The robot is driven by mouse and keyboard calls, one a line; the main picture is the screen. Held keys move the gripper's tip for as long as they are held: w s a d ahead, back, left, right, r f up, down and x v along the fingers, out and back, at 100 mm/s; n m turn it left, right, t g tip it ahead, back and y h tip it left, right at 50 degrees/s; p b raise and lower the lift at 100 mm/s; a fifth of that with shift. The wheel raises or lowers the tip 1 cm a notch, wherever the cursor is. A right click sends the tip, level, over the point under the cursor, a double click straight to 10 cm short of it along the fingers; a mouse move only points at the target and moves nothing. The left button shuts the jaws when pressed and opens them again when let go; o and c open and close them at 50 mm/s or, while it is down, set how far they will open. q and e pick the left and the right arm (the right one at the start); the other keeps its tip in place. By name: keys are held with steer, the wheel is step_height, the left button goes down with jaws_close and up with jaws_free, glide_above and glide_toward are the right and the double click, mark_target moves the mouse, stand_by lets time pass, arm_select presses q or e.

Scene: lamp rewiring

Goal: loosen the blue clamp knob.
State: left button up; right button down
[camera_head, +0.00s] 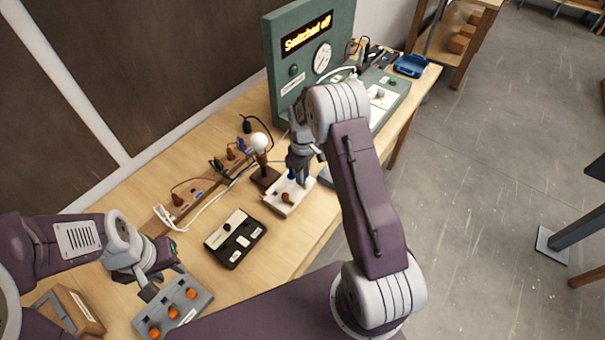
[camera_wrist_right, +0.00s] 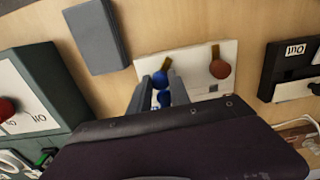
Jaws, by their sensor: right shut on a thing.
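The blue clamp knob (camera_wrist_right: 163,98) shows in the right wrist view between my right gripper's fingers (camera_wrist_right: 160,95), over a white block (camera_wrist_right: 198,55). Another blue round part (camera_wrist_right: 160,78) shows just beyond it, beside a brass tab. A brown-red knob (camera_wrist_right: 220,69) with its own brass tab sits on the same block. In the head view my right gripper (camera_head: 298,178) points down onto the white block (camera_head: 283,210) and mostly hides the blue parts. It is shut on the blue knob. My left gripper (camera_head: 163,282) is open and empty, above a grey box with orange knobs (camera_head: 172,306).
A bulb on a stand (camera_head: 260,143) is close left of the white block. A black box with white labels (camera_head: 236,239) lies nearer me. A green panel (camera_head: 292,80) reading "Switched off" stands behind. Cables and a wooden strip (camera_head: 190,200) run along the table's left.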

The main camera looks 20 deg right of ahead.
steer(key=n, duration=0.3)
steer(key=shift+w+n, duration=0.1)
steer(key=shift+n, duration=2)
steer(key=c, duration=1.2)
jaws_free()
steer(key=shift+r, duration=0.1)
step_height(320, 180, up, 9)
steer(key=b, duration=0.1)
